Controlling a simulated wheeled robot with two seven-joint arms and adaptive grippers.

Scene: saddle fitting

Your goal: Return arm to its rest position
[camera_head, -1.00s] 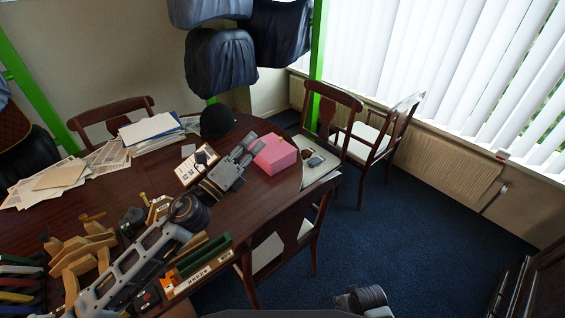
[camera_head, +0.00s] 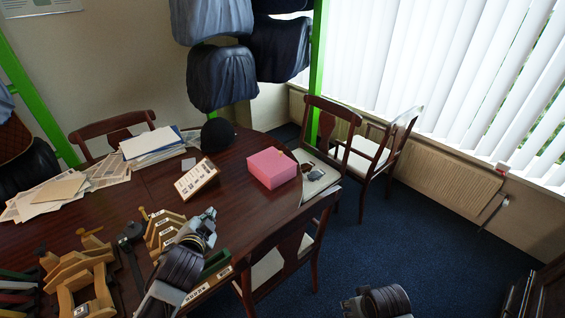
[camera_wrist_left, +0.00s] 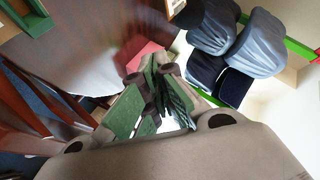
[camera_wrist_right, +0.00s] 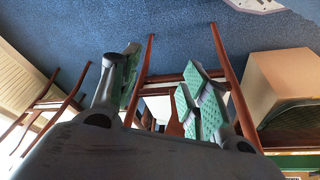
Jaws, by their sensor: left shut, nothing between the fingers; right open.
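My right arm (camera_head: 378,302) shows only as a link at the bottom edge of the head view. In the right wrist view my right gripper (camera_wrist_right: 160,68) is open and empty, with chair legs and blue carpet beyond its fingers.
The wooden table (camera_head: 225,165) holds a pink box (camera_head: 272,168), a sign card (camera_head: 196,179), a dark cap (camera_head: 217,133), papers (camera_head: 68,193) and wooden tools (camera_head: 85,270). A chair (camera_head: 290,238) stands at its near right side. Saddles (camera_head: 222,78) hang behind.

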